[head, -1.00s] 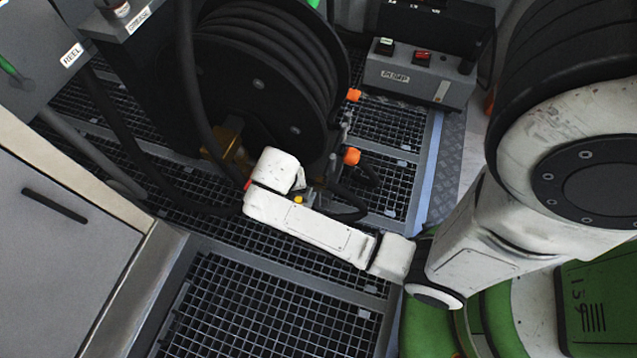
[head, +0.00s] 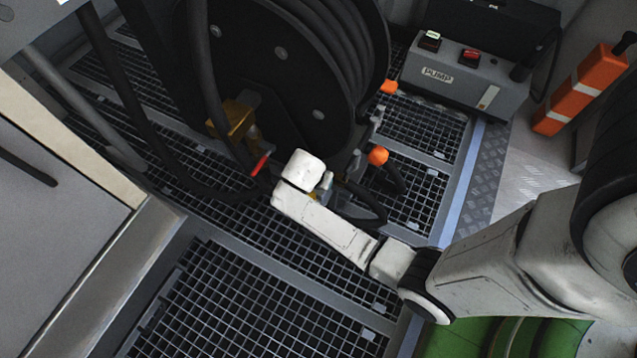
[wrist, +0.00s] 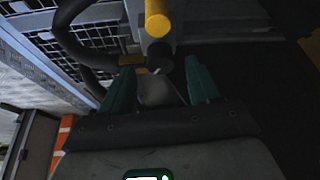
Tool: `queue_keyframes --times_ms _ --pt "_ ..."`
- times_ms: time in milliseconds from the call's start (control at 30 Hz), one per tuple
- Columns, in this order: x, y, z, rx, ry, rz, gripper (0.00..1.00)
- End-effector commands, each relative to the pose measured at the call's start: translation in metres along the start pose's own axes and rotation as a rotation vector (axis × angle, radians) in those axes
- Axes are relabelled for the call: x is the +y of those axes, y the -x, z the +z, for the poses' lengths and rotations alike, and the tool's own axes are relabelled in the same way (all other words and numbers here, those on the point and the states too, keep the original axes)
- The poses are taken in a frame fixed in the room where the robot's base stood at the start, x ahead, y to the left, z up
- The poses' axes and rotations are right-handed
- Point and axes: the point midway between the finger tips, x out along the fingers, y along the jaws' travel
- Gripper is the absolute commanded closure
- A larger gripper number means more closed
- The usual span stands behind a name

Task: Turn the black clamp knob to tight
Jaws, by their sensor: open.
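My gripper shows in the wrist view (wrist: 160,84), its two teal fingers open and apart. A dark grey rounded part (wrist: 157,90) shows between the fingers; I cannot tell whether they touch it. A short dark cylinder, possibly the black clamp knob (wrist: 160,58), is just beyond the fingertips, below a yellow cylinder (wrist: 157,20). In the head view my white wrist hangs beside the hose reel (head: 295,70) and hides most of what is below it, so the clamp knob cannot be made out there.
A red lever (head: 260,165) is left of my wrist. Orange knobs (head: 378,156) are to its right by the reel. A grey pump box (head: 465,78) and an orange-white post (head: 580,90) stand at back right. Dark hoses cross the grating floor (head: 250,300).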

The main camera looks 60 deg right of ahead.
Motion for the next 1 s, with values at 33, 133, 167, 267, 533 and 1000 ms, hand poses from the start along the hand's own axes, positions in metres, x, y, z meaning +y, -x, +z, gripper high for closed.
queue_keyframes --times_ms 33,133,167,267,533,1000 --pt "0.0 -0.01 0.001 0.0 -0.001 0.0 0.39" --pt "0.0 -0.019 0.001 0.0 0.0 0.0 0.39" --pt "0.0 -0.02 0.001 0.0 0.0 0.0 0.39" --pt "0.0 -0.024 0.0 0.0 0.001 0.0 0.39" --pt "0.0 -0.024 0.0 0.0 0.001 -0.001 0.39" --pt "0.0 -0.024 0.0 0.0 0.001 -0.001 0.82"
